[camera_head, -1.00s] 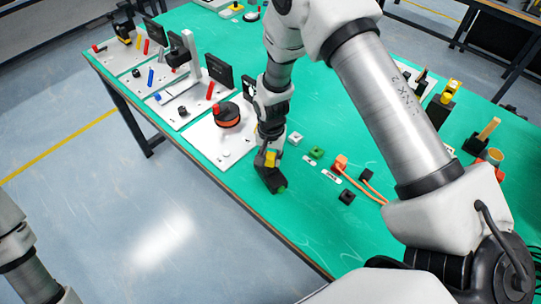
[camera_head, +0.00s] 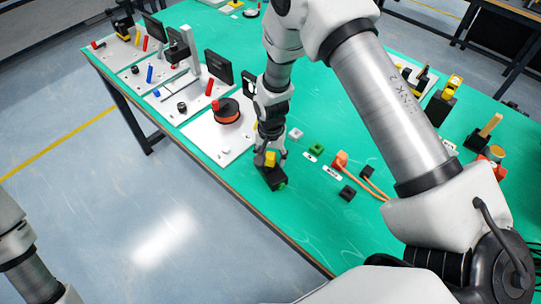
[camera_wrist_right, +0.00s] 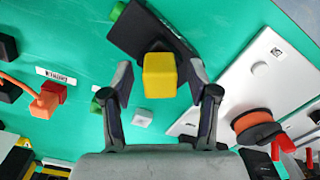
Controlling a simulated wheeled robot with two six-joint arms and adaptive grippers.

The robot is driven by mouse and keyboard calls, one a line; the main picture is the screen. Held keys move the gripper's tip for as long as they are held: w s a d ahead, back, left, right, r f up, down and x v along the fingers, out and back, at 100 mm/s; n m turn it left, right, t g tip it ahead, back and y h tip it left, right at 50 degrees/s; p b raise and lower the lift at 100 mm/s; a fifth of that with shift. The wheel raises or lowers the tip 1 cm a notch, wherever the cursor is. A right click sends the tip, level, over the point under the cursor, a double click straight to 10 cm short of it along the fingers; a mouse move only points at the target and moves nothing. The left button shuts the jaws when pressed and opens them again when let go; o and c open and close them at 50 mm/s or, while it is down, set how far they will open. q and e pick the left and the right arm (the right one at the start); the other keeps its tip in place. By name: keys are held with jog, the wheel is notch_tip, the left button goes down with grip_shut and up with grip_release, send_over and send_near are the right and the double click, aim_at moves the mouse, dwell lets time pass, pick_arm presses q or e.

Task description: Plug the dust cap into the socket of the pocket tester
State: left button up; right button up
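The pocket tester appears to be the black box-like device (camera_head: 271,181) with a green end, lying near the table's front edge. A yellow block, which I take for the dust cap (camera_head: 270,158), stands on its top face. In the right wrist view the cap (camera_wrist_right: 160,76) hides the place where it meets the tester (camera_wrist_right: 128,34), so how deep it sits cannot be told. My right gripper (camera_wrist_right: 160,82) is open, with a finger on either side of the cap and a gap at both sides. My left gripper is out of view; only part of that arm shows at lower left.
White (camera_head: 296,134), green (camera_head: 316,149) and orange (camera_head: 340,159) small connectors and a black block (camera_head: 347,193) lie to the right. A white board with an orange spool (camera_head: 227,111) stands behind left. The table front right of the tester is clear.

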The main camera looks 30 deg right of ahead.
aim_at(271, 155)
jog(key=shift+r, duration=0.1)
notch_tip(271, 155, up, 12)
jog(key=shift+s, duration=0.1)
dwell(0.6)
